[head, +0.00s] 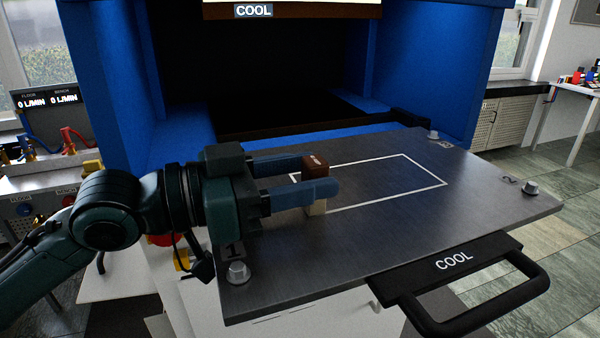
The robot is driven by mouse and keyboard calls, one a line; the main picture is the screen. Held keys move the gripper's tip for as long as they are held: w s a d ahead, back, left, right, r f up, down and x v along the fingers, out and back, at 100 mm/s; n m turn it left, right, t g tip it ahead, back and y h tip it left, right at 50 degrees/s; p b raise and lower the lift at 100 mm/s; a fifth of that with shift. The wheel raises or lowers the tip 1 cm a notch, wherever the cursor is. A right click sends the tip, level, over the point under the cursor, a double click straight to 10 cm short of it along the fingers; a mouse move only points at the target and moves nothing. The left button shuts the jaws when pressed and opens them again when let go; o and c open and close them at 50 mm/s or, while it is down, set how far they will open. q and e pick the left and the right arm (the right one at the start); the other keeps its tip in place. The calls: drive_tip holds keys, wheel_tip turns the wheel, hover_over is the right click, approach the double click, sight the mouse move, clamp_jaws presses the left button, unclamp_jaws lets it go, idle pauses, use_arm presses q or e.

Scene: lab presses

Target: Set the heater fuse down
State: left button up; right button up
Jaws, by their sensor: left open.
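The heater fuse (316,164) is a small block with a brown top and a cream lower part. It stands on the grey metal plate (400,226), at the left end of the white outlined rectangle. My left gripper (318,176) reaches in from the left, its two blue fingers on either side of the fuse. The fingers are open, and the near finger hides the middle of the fuse. Whether either finger touches it cannot be told. My right gripper is not in view.
The plate extends out of a blue press (484,75) with a dark opening. Metal studs (238,272) stand at the plate's corners. A black handle (480,318) marked COOL juts from its front. The plate right of the fuse is clear.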

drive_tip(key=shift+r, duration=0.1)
use_arm(q)
drive_tip(key=shift+a+r, duration=0.1)
drive_tip(key=shift+r, duration=0.05)
drive_tip(key=shift+s+a, duration=0.1)
drive_tip(key=shift+a, duration=0.25)
drive_tip(key=b+v, duration=0.4)
drive_tip(key=v, duration=0.7)
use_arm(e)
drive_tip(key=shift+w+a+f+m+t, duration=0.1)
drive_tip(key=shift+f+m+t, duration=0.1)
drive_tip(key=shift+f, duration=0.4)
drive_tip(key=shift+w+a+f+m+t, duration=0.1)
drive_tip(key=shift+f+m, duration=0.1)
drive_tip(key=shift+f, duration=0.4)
use_arm(q)
drive_tip(key=shift+s, duration=0.1)
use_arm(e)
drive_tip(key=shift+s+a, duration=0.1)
